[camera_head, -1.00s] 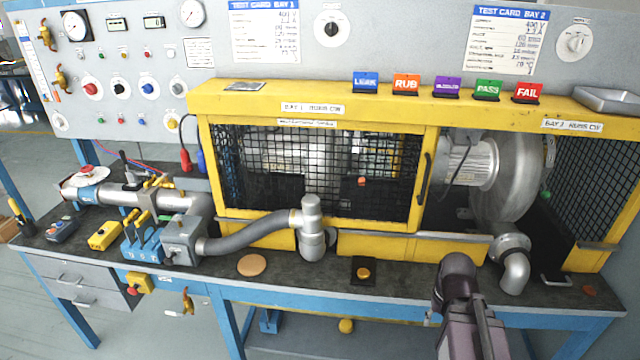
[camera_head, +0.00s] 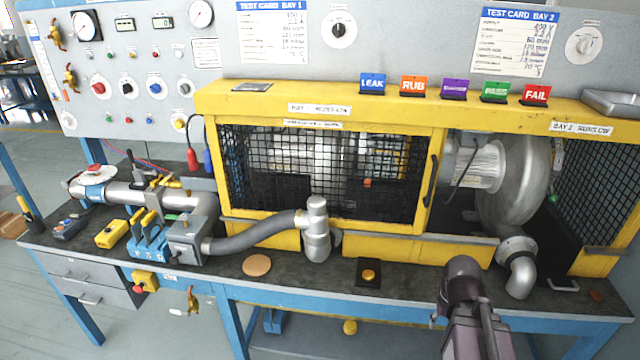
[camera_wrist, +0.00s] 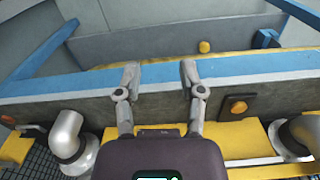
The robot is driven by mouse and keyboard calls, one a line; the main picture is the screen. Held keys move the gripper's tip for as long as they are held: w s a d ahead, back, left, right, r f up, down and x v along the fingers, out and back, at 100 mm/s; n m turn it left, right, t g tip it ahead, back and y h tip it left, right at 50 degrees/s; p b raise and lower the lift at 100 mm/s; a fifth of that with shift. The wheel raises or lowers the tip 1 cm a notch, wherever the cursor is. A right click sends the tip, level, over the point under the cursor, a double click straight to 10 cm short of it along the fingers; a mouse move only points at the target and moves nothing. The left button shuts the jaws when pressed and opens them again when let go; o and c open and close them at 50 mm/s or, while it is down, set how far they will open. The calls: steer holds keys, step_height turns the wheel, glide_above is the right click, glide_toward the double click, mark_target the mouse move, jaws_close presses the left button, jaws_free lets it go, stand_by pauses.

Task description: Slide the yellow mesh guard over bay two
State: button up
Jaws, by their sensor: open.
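The yellow-framed mesh guard (camera_head: 325,228) stands in front of bay one, on the left in the head view. Its dark upright handle (camera_head: 430,183) is on its right edge. Bay two (camera_head: 490,165) is uncovered at the right, with a grey motor and a round blower housing showing. My gripper (camera_wrist: 159,72) is open and empty in the wrist view, over the bench's front edge and apart from the guard. In the head view my arm rises at the lower right, in front of bay two; the fingers cannot be made out there.
A silver pipe elbow (camera_head: 519,268) sticks out before bay two; another upright pipe fitting (camera_head: 316,232) stands before the guard with a grey hose. A yellow button on a black box (camera_head: 368,275) and a tan disc (camera_head: 257,265) lie on the bench front. Coloured signs (camera_head: 454,90) stand on the top beam.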

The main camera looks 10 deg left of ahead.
jaws_close()
steer(key=w+a+r+n+h+p, duration=0.3)
steer(key=w+a+r+n+p, duration=0.3)
steer(key=r, duration=0.4)
steer(key=w+a+r+n+t+h+p, duration=0.1)
steer(key=w+a+r+n+h+p, duration=0.1)
steer(key=w+a+r+n+p, duration=0.5)
steer(key=w+a+r+n+t+h+p, duration=0.1)
steer(key=w+a+r+n+h+p, duration=0.2)
steer(key=w+a+r+n+p, duration=0.3)
steer(key=w+r+n+p, duration=0.2)
steer(key=w+r+p, duration=0.1)
steer(key=r+p, duration=0.2)
step_height(320, 180, up, 2)
steer(key=shift+w+a+r+h+p, duration=0.1)
steer(key=shift+w+a+h+p, duration=0.1)
steer(key=shift+a+h+p, duration=0.1)
